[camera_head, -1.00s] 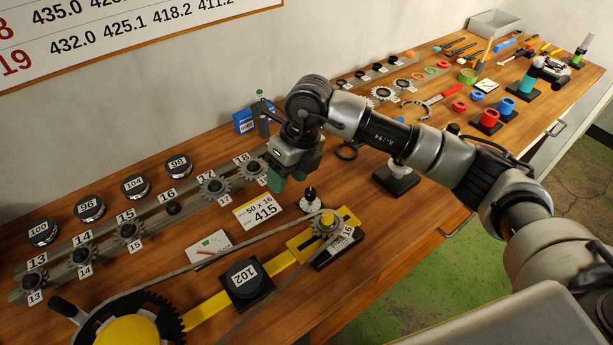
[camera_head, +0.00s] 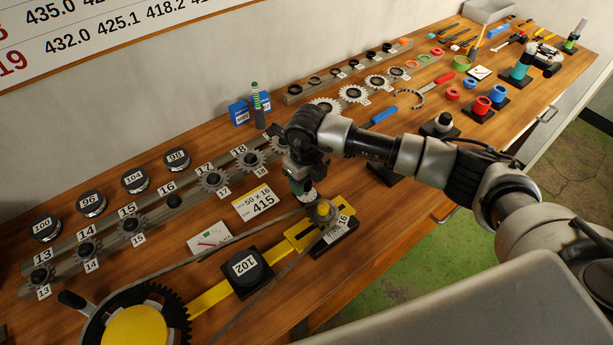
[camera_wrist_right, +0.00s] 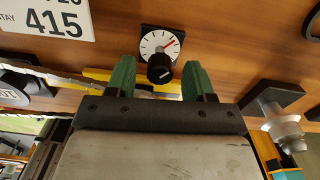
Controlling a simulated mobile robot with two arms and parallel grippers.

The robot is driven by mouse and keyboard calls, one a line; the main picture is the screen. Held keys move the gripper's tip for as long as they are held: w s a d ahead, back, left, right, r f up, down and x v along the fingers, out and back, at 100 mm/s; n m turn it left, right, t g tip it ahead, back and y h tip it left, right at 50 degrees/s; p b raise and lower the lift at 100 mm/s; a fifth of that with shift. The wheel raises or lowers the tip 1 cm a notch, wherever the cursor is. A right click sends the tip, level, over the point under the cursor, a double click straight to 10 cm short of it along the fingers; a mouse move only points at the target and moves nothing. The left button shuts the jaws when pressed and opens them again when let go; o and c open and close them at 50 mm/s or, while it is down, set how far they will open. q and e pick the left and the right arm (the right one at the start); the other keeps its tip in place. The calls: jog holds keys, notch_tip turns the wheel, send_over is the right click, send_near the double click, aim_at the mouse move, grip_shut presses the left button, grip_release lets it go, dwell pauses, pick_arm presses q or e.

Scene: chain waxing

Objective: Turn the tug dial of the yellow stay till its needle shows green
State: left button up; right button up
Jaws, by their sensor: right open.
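The yellow stay (camera_head: 208,299) lies across the front of the bench, with a large toothed wheel at its left end and the small cog 16 at its right. The tug dial (camera_wrist_right: 148,40) has a white face with tick marks, a red mark at upper right and a black knob (camera_wrist_right: 160,68). My right gripper (camera_head: 300,190) is over it, hiding most of it in the head view. In the right wrist view its green fingers (camera_wrist_right: 158,78) stand open on either side of the knob, with gaps. A white gauge card (camera_head: 213,238) shows red and green; its needle reading is too small to tell. My left gripper is out of view.
A card reading 415 (camera_head: 259,203) lies close to the left of my gripper. A rail of numbered cogs (camera_head: 213,181) runs behind. The black 102 block (camera_head: 247,270) sits at the stay. A black-based knob (camera_head: 444,122) stands to the right.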

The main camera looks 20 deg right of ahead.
jog(key=shift+f, duration=0.1)
jog(key=c, duration=0.9)
jog(key=shift+m, duration=0.3)
jog(key=m+b, duration=0.1)
jog(key=m, duration=0.1)
jog(key=shift+m, duration=0.3)
jog(key=shift+m+b, duration=0.85)
jog(key=shift+m, duration=1.35)
jog(key=o, duration=0.9)
